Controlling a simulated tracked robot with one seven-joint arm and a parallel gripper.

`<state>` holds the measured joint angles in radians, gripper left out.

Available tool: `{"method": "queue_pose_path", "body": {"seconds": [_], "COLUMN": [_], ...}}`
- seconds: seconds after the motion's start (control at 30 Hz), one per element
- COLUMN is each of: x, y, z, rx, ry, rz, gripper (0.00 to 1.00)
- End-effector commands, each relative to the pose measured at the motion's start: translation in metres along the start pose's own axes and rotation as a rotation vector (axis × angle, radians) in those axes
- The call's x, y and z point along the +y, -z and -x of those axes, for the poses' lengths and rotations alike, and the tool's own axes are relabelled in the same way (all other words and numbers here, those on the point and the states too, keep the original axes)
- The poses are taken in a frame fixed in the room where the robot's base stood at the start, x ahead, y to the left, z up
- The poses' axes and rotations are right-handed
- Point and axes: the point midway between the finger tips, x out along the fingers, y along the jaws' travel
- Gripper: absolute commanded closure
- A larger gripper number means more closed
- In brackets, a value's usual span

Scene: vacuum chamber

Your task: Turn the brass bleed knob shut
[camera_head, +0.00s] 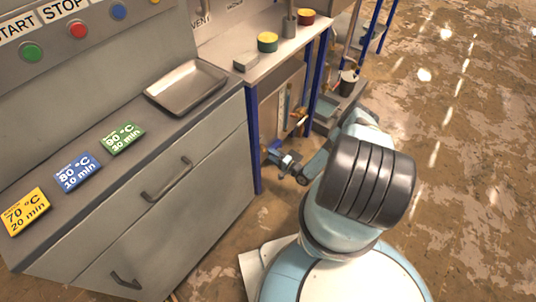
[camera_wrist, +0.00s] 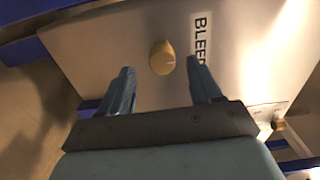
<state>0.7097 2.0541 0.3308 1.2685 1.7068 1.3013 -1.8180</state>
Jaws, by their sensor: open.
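The brass bleed knob (camera_wrist: 162,57) is a small round knob with a pale mark on its face. It sits on a light metal panel (camera_wrist: 130,40) beside a label reading "BLEED" (camera_wrist: 201,38), partly hidden by a finger. In the wrist view my gripper (camera_wrist: 157,80) is open and empty, its two blue-grey fingers on either side of the knob in the picture. The fingertips look short of the knob; I cannot tell the depth gap. In the head view my gripper (camera_head: 285,163) is low beside the blue frame of the bench, and I cannot make out the bleed knob there.
A grey cabinet (camera_head: 190,205) with drawer handles stands left, with a metal tray (camera_head: 186,86) and coloured cards on top. Blue posts (camera_head: 253,140) stand close to my gripper. Another brass-coloured fitting (camera_wrist: 278,125) shows at right in the wrist view. Open floor (camera_head: 460,150) lies right.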

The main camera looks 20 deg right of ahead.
Motion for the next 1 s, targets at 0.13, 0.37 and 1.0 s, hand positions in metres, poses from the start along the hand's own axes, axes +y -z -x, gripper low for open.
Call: {"method": "queue_pose_path", "body": {"seconds": [0.13,0.37,1.0], "x": [0.001,0.002,0.002], "y": [0.001,-0.001,-0.002], "z": [0.031,0.075,0.107], "rx": [0.002,0.001,-0.002], "ry": [-0.002,-0.003,-0.003], "rz": [0.000,-0.002,0.000], "gripper": [0.36,0.36,0.36]}}
